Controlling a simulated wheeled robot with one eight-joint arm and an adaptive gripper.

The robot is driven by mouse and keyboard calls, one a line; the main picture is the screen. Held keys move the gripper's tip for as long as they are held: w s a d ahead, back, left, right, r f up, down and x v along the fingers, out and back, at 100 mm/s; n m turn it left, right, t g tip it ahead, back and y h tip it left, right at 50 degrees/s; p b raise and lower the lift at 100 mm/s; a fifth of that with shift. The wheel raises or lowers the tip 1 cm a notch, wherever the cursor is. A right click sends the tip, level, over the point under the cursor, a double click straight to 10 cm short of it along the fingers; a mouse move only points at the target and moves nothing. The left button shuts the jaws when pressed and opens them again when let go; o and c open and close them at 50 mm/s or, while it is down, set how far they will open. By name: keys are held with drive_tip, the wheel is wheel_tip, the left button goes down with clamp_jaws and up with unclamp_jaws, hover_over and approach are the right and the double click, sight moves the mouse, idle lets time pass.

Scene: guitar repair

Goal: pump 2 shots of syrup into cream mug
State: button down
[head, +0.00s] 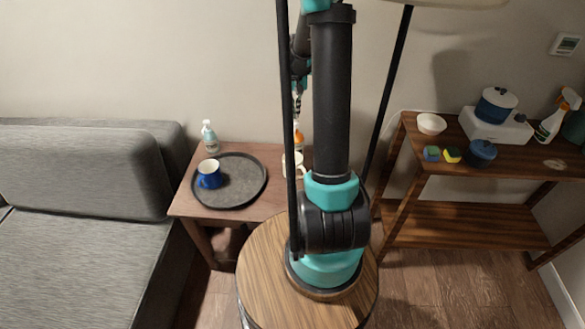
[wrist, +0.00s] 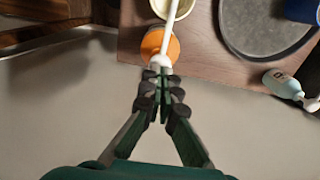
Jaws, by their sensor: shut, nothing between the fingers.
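The syrup bottle is orange with a white pump; its orange part (wrist: 152,46) shows in the wrist view and partly in the head view (head: 299,138) behind my arm. Its white spout (wrist: 172,18) reaches across the cream mug (wrist: 148,12), which is cut off by the wrist view's top edge. The mug stands on the side table, partly hidden by my arm in the head view (head: 299,161). My gripper (wrist: 164,76) is shut and empty, with its fingertips right at the white pump head; contact is unclear.
A dark round tray (head: 239,196) with a blue mug (head: 209,176) lies on the wooden side table (head: 184,205). A pale pump bottle (head: 209,139) stands behind the tray. A sofa is at the left and a shelf with several items at the right.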

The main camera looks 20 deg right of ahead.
sight(295, 121)
drive_tip(key=shift+f, duration=0.15)
drive_tip(key=shift+f, duration=1.45)
drive_tip(key=shift+r, duration=1.6)
drive_tip(key=shift+f, duration=0.15)
drive_tip(key=shift+f, duration=1.45)
drive_tip(key=shift+r, duration=1.6)
